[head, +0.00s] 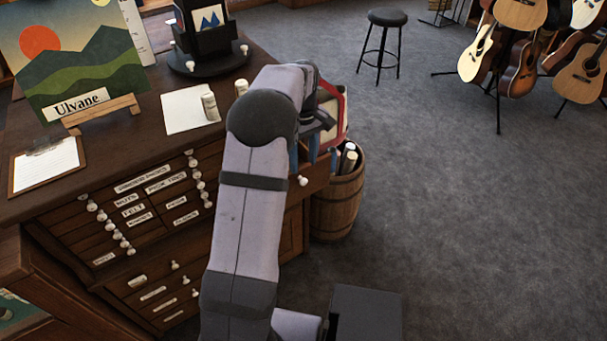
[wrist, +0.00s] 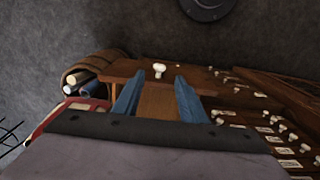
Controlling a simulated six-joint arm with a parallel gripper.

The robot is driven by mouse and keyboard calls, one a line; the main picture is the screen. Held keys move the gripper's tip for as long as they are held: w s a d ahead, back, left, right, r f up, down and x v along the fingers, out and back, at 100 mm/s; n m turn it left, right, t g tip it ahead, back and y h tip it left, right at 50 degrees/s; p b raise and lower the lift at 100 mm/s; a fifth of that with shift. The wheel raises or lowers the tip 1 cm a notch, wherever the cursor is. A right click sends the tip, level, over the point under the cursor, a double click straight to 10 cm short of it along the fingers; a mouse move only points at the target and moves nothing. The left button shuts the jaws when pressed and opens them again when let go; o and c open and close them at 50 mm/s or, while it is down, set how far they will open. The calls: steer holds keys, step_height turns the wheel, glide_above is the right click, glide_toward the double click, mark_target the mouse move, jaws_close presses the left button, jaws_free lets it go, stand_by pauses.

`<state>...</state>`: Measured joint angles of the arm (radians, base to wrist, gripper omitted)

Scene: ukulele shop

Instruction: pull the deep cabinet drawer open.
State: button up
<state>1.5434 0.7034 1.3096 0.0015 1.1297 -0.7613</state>
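The wooden cabinet (head: 75,208) has many small labelled drawers with white knobs. At its right end, a wider drawer front (head: 318,176) carries one white knob (head: 303,181). In the wrist view this knob (wrist: 158,69) stands just beyond my fingertips, centred between them in the picture; no contact shows. The drawer front (wrist: 105,76) looks level with the cabinet face, but I cannot tell if it is fully shut. My gripper (wrist: 160,78) is open and empty, its two blue fingers spread. In the head view my arm hides part of the cabinet, and my gripper (head: 313,157) is just above the knob.
A wooden barrel (head: 333,213) with rolled papers stands right of the cabinet. A red-edged object (head: 341,105) sits near my gripper. The cabinet top holds a painting (head: 85,60), a clipboard (head: 45,163) and a paper sheet (head: 184,112).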

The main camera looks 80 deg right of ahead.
mark_target(304, 180)
steer(key=shift+f+p, duration=1.1)
steer(key=shift+f, duration=2.5)
jaws_close()
